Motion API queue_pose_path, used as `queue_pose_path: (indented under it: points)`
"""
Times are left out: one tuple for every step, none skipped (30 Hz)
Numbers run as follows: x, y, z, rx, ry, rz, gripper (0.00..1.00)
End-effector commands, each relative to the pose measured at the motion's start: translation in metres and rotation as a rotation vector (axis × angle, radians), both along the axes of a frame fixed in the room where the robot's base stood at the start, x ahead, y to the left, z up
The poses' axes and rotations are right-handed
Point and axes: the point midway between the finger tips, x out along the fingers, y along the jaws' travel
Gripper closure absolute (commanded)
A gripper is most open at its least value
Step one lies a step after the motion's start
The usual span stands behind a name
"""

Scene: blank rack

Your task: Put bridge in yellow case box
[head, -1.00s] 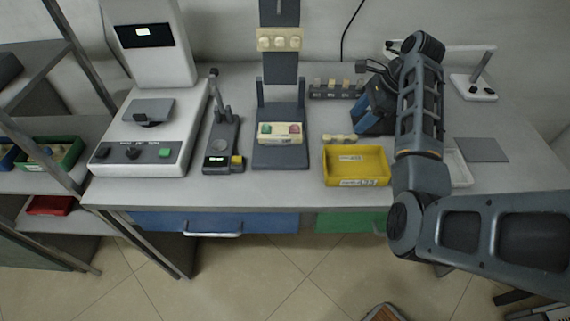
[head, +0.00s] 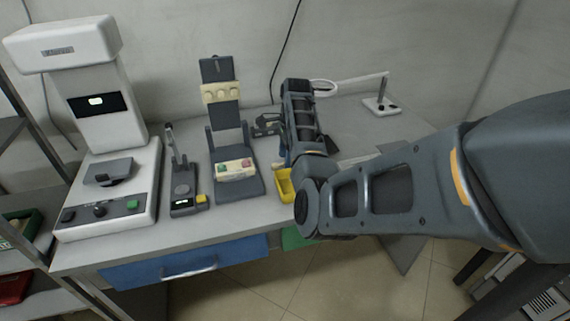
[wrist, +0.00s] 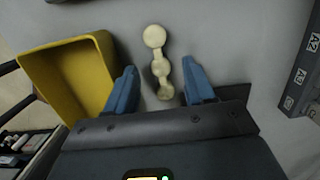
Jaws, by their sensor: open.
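My gripper (wrist: 158,72) is open, with one blue finger on each side of the bridge's near part. The far end of the bridge sticks out past the fingertips. I cannot tell whether either finger touches it. The yellow case box (wrist: 35,66) is left of the left finger, open at the top, with its visible inside empty. In the head view the yellow case box (head: 284,185) is partly hidden by my arm, and the bridge is hidden.
A dark rack (wrist: 302,75) with labelled slots is at the right of the wrist view. In the head view, a dark stand (head: 238,187) holding cream parts, a small device (head: 184,203) and a large white machine (head: 110,205) stand left of the box. A white stand (head: 381,106) is at back right.

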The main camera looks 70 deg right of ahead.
Motion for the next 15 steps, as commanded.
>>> queue_pose_path:
  points:
    - [0.0000,0.0012,-0.0061,0.002,0.001,0.000,0.47]
    - [0.0002,0.0014,-0.0087,0.002,0.001,0.000,0.47]
    - [0.0005,0.0017,-0.0115,0.002,0.001,0.000,0.47]
    - [0.0006,0.0018,-0.0129,0.002,0.001,0.000,0.47]
    - [0.0008,0.0020,-0.0138,0.001,0.000,0.000,0.47]
    - [0.0008,0.0019,-0.0143,0.001,0.000,0.000,0.47]
    - [0.0009,0.0018,-0.0145,0.001,-0.001,0.000,0.47]
    - [0.0009,0.0018,-0.0144,0.001,-0.001,0.000,0.47]
    - [0.0010,0.0018,-0.0143,0.001,-0.001,0.000,0.47]
    - [0.0009,0.0017,-0.0143,0.001,-0.001,0.000,0.47]
    - [0.0009,0.0017,-0.0143,0.001,-0.001,0.000,0.47]
    - [0.0010,0.0018,-0.0142,0.001,-0.001,0.000,0.49]
    - [0.0009,0.0017,-0.0142,0.001,-0.001,0.000,0.52]
    - [0.0009,0.0017,-0.0141,0.001,-0.001,0.000,0.55]
    - [0.0009,0.0017,-0.0141,0.001,-0.001,0.000,0.59]
